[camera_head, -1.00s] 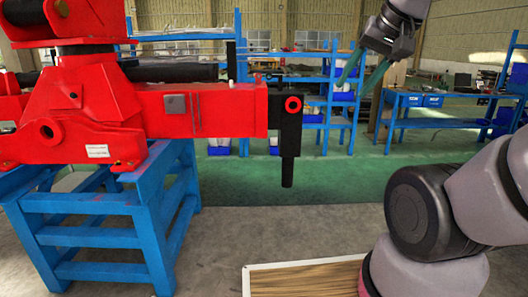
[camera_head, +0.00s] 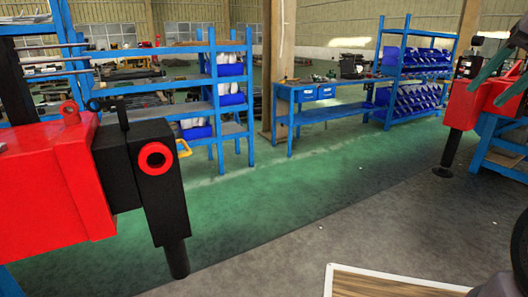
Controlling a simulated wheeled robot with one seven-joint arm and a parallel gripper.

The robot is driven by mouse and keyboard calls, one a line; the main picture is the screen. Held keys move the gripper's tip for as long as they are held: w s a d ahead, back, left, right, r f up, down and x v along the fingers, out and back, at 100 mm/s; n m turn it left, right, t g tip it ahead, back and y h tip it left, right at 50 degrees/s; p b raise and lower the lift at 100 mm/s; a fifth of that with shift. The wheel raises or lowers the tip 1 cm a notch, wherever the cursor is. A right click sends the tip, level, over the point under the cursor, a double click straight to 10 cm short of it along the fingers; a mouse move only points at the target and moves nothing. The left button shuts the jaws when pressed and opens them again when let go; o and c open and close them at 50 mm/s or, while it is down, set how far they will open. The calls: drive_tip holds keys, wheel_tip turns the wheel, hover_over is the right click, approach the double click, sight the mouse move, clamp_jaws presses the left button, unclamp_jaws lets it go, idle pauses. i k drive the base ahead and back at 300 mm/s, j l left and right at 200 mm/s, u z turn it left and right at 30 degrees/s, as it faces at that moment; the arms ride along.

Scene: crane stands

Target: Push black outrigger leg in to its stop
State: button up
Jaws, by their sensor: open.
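The black outrigger leg (camera_head: 160,185) is at the left, on the end of a red beam (camera_head: 48,185). It is a black block with a red ring (camera_head: 155,158) on its face and a thinner round post below. A short black section shows between the beam's end and the leg block. My gripper (camera_head: 486,95) is at the upper right edge, its two green fingers apart and empty, pointing down and left. It is well away from the leg and partly cut off by the picture's edge.
Another red machine with a black leg (camera_head: 461,125) on a round foot stands behind my gripper, on a blue stand (camera_head: 505,150). Blue shelves (camera_head: 215,95) and a blue workbench (camera_head: 335,105) stand behind. A wood-topped, white-edged surface (camera_head: 375,285) is at the bottom. The floor between is clear.

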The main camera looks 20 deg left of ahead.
sight(138, 164)
drive_tip(key=i+l+z, duration=0.2)
drive_tip(key=i+z, duration=0.3)
drive_tip(key=i+l+z, duration=0.1)
drive_tip(key=i+z, duration=0.2)
drive_tip(key=z, duration=0.2)
drive_tip(key=i+j+z, duration=0.1)
drive_tip(key=i+z, duration=0.4)
drive_tip(key=i+u, duration=0.2)
drive_tip(key=u, duration=3.6)
drive_tip(key=i+j+u, duration=0.35)
drive_tip(key=i+j, duration=0.35)
